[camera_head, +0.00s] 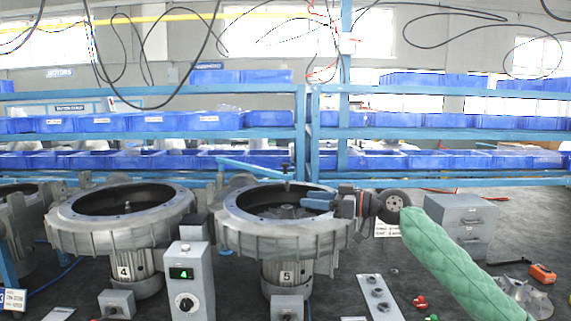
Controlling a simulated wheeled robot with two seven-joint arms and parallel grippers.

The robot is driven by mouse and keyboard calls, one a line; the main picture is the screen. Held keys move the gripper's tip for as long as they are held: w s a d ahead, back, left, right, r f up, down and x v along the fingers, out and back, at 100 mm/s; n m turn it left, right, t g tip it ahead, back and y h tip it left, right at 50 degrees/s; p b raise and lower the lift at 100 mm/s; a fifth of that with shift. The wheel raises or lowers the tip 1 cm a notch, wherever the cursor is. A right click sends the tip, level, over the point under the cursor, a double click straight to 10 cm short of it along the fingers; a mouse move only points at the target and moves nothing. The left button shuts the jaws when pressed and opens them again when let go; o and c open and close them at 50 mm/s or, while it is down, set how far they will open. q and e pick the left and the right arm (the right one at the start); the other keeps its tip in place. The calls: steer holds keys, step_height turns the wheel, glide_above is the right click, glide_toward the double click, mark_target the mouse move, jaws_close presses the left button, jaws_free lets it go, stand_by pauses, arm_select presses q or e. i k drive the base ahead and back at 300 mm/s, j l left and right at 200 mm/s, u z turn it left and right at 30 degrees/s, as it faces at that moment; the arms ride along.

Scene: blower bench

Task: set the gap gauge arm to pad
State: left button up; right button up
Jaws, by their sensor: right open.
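A blue bar (255,169), which looks like the gap gauge arm, lies slantwise above the round grey blower housing marked 5 (255,232). A dark upright post stands at the bar's right part. I cannot make out the pad. My right gripper (312,201) is open, reaching in from the right over the right rim of housing 5, below the bar's right end and seemingly apart from it. The green-sleeved right arm hides part of the floor. My left gripper is not in view.
Another housing, marked 4 (105,231), stands to the left. A grey control box (188,276) with a green display and dial stands between them in front. A grey drawer cabinet (465,218) is behind my right arm. Blue shelves with bins (200,121) span the back.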

mark_target(284, 176)
steer(key=i, duration=1.25)
